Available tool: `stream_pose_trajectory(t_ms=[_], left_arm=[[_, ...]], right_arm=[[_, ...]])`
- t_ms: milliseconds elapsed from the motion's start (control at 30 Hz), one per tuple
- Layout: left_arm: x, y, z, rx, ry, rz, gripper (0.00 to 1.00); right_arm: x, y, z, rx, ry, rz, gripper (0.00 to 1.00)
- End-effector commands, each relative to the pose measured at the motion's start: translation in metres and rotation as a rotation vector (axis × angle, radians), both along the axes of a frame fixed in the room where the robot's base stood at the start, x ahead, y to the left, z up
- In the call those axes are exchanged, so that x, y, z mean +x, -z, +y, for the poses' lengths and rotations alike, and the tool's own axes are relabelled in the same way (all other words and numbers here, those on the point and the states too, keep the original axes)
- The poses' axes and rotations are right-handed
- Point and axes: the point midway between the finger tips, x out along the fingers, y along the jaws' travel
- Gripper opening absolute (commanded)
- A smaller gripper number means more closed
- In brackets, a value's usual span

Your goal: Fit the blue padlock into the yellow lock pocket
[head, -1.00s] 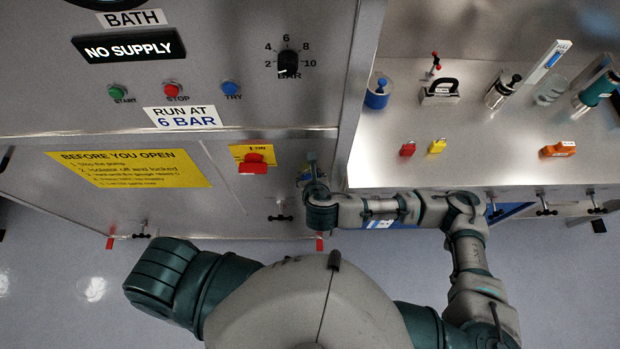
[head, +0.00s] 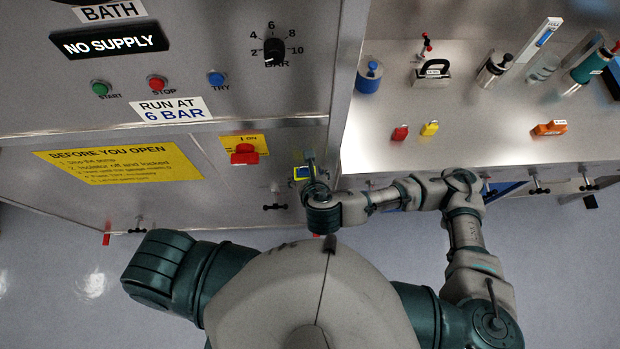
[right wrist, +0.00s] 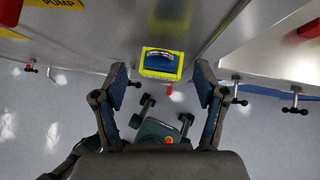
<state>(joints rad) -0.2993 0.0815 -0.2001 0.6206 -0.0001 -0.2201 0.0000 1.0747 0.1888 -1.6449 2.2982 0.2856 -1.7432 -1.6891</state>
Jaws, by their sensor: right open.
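The yellow lock pocket (right wrist: 179,73) is on the grey cabinet, straight ahead between my right fingers in the right wrist view. The blue padlock (right wrist: 160,60) shows inside the yellow rim, with a grey bar across its upper part. How deep it sits cannot be told. My right gripper (right wrist: 161,85) is open, its two fingers apart on either side, with nothing held between them. In the head view the pocket (head: 301,172) shows small beside my right gripper (head: 312,170), which partly covers it. My left gripper is not in view.
A red isolator knob (head: 244,154) is left of the pocket. Black T-handles (head: 275,207) stick out below. On the bench at right are a red padlock (head: 400,133), a yellow padlock (head: 429,128), an orange item (head: 550,128) and a blue-banded cylinder (head: 369,77).

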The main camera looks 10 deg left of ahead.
Motion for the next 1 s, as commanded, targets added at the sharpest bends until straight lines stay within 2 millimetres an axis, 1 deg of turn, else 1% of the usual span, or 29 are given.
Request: stream_pose_trajectory(t_ms=[33, 100, 200, 333, 500, 1000], left_arm=[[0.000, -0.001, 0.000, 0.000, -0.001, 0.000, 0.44], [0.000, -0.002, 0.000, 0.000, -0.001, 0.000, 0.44], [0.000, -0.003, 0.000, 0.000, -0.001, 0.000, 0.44], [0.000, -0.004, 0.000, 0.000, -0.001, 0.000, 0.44], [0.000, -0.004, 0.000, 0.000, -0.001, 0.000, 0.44], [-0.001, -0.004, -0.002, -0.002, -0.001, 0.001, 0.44]], right_arm=[[-0.008, -0.009, -0.003, 0.002, -0.004, -0.001, 0.72], [-0.017, -0.020, -0.008, 0.003, -0.005, -0.001, 0.72], [-0.028, -0.032, -0.013, 0.002, -0.004, 0.000, 0.72], [-0.036, -0.041, -0.017, 0.001, -0.001, -0.001, 0.72], [-0.039, -0.044, -0.019, 0.000, 0.000, 0.001, 0.72], [-0.039, -0.044, -0.019, 0.003, 0.003, 0.003, 0.72]])
